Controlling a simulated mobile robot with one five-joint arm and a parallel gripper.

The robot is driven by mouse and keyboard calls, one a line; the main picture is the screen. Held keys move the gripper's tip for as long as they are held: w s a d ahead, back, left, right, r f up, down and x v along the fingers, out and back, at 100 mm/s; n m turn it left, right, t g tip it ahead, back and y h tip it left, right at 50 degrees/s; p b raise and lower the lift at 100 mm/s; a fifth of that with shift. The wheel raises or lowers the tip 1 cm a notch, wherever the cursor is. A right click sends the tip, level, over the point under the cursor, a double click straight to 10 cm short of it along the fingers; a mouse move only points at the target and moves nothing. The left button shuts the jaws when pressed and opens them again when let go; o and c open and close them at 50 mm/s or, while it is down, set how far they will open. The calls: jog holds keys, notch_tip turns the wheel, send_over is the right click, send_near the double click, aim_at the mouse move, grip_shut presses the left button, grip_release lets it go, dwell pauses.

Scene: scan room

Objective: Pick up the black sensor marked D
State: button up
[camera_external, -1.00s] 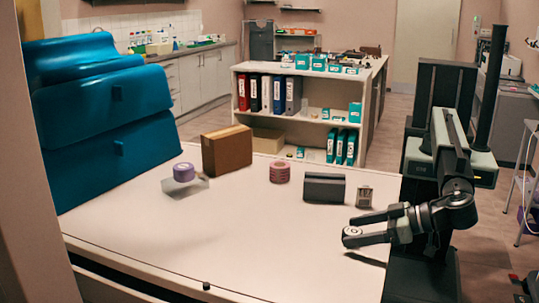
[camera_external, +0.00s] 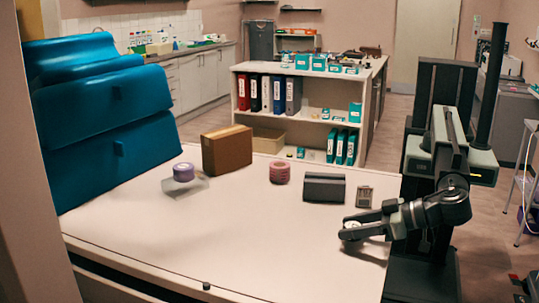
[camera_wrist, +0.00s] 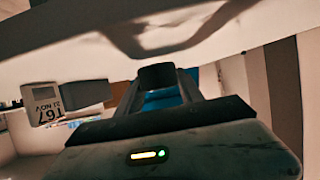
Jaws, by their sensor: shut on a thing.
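My gripper (camera_external: 352,228) is at the right of the pale table, its fingers pointing left. It is shut on a small round sensor (camera_external: 350,234), which shows a pale top between the fingertips. Any letter on it is too small to read. In the wrist view a dark rounded piece (camera_wrist: 157,77) sits at the far end between the fingers; I cannot tell whether it is the sensor or a fingertip. I cannot tell how far the sensor is above the table.
Behind the gripper stand a small grey device (camera_external: 364,197) and a dark grey box (camera_external: 324,187).

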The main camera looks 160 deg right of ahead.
aim_at(353, 226)
notch_tip(353, 226, up, 9)
jog(key=p, duration=0.7)
jog(key=shift+p, duration=0.35)
jog(key=shift+f, duration=0.15)
jog(key=shift+f, duration=0.1)
